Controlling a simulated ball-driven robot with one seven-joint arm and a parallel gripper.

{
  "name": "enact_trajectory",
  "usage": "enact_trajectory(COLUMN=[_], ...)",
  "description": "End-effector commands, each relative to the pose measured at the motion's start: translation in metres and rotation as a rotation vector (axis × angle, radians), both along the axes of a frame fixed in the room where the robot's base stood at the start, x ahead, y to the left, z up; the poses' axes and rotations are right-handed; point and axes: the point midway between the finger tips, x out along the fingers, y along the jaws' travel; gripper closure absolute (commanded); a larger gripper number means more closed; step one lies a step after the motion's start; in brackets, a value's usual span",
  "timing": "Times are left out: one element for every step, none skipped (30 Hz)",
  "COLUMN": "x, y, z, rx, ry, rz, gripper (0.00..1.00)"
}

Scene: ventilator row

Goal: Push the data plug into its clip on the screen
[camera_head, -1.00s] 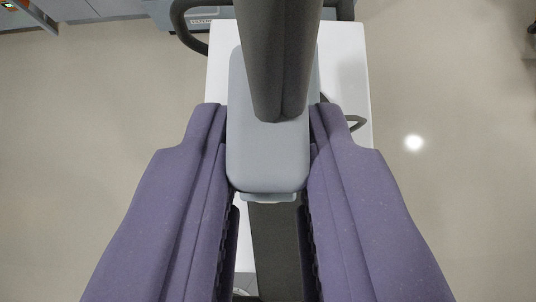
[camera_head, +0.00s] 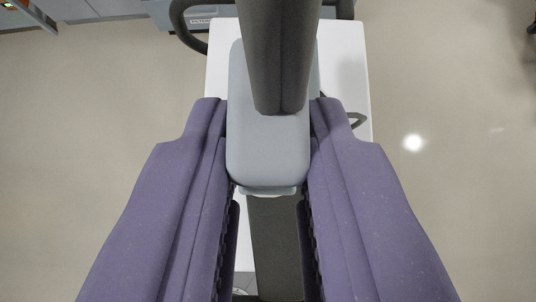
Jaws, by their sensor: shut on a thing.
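My gripper (camera_head: 268,120) has two purple fingers, one on each side of a pale grey-blue rounded block, which I take for the data plug (camera_head: 268,152). The fingers are shut on its sides, near the picture's middle. A dark grey rounded bar (camera_head: 280,55) comes down from the top edge and overlaps the block's upper part; I cannot tell if it belongs to the plug. I cannot make out the clip or the screen.
A white flat surface (camera_head: 345,65) lies behind the block. A black curved handle or hose (camera_head: 178,25) is at the upper left, beside grey-blue equipment (camera_head: 160,12). A small dark loop (camera_head: 357,120) shows right of the fingers. Pale floor (camera_head: 450,200) is open on both sides.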

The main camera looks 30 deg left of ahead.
Motion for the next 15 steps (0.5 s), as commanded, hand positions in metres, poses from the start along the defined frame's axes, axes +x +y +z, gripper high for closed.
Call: enact_trajectory(x=[-0.0047, -0.0049, -0.0050, -0.0050, -0.0051, -0.0051, -0.0052, -0.0053, -0.0054, -0.0054, -0.0055, -0.0056, -0.0056, -0.0057, -0.0058], y=[-0.0016, -0.0016, -0.0017, -0.0017, -0.0018, -0.0017, -0.0016, -0.0014, -0.0011, -0.0009, -0.0007, -0.0005, -0.0003, -0.0002, 0.0001], z=[-0.0074, -0.0076, -0.0079, -0.0080, -0.0081, -0.0082, -0.0082, -0.0083, -0.0084, -0.0085, -0.0085, -0.0085, -0.0086, -0.0086, -0.0087], rx=[-0.008, -0.007, -0.008, -0.008, -0.008, -0.008, -0.008, -0.008, -0.008, -0.008, -0.008, -0.008, -0.007, -0.008, -0.007], ry=[0.020, 0.020, 0.021, 0.021, 0.021, 0.022, 0.022, 0.022, 0.022, 0.022, 0.022, 0.022, 0.023, 0.022, 0.023], rz=[0.000, 0.000, 0.000, 0.000, 0.000, 0.000, 0.000, 0.000, 0.002, 0.002, 0.003, 0.003, 0.004, 0.005, 0.005], gripper=[1.00, 1.00, 1.00, 0.76, 0.69, 0.60, 0.53, 0.48, 0.48, 0.48, 0.48, 0.48, 0.48, 0.48, 0.48])
